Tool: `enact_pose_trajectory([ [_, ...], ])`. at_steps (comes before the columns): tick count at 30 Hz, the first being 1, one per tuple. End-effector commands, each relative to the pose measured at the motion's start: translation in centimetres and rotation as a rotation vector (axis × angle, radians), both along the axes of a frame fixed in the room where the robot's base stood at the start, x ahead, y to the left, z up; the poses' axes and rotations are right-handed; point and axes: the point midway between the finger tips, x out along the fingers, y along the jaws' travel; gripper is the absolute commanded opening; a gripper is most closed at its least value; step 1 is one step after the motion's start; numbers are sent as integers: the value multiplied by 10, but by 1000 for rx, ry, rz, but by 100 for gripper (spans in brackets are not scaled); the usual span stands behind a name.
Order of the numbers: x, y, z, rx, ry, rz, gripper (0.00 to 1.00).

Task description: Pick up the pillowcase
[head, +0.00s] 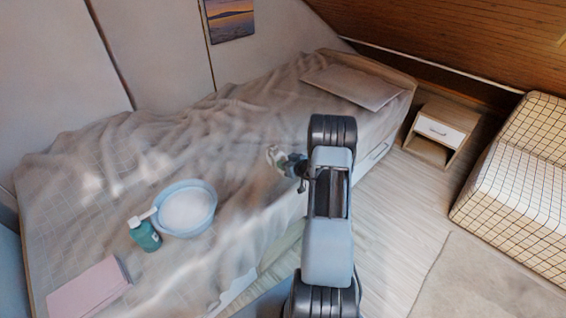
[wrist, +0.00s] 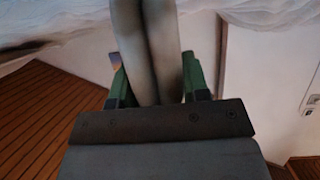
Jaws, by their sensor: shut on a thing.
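My gripper (head: 275,158) is above the bed, right of the blue basin in the head view. In the wrist view my gripper (wrist: 150,82) has its green fingers shut on a long, smooth grey thing (wrist: 145,40) with a lengthwise fold. It runs up out of the frame, and I cannot tell whether it is the pillowcase. A flat, folded pinkish cloth (head: 88,290), which may be a pillowcase, lies on the bed at the lower left of the head view, well away from my gripper. A flat pale pillow (head: 352,86) lies at the far end.
The rumpled bed (head: 100,160) holds a blue basin (head: 184,207) with white contents and a green bottle (head: 145,236). A nightstand (head: 440,132) and a checked sofa (head: 520,180) stand to the right. The floor (head: 395,220) between bed and sofa is clear.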

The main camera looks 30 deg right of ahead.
Motion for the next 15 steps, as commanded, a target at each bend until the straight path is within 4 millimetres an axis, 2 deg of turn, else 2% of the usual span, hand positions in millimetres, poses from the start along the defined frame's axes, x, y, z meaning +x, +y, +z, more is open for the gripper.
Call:
enact_pose_trajectory([
  [5,0,0,14,-2,-2,0,16],
  [9,0,0,36,-3,-2,0,16],
  [15,-28,21,77,-2,-3,0,16],
])
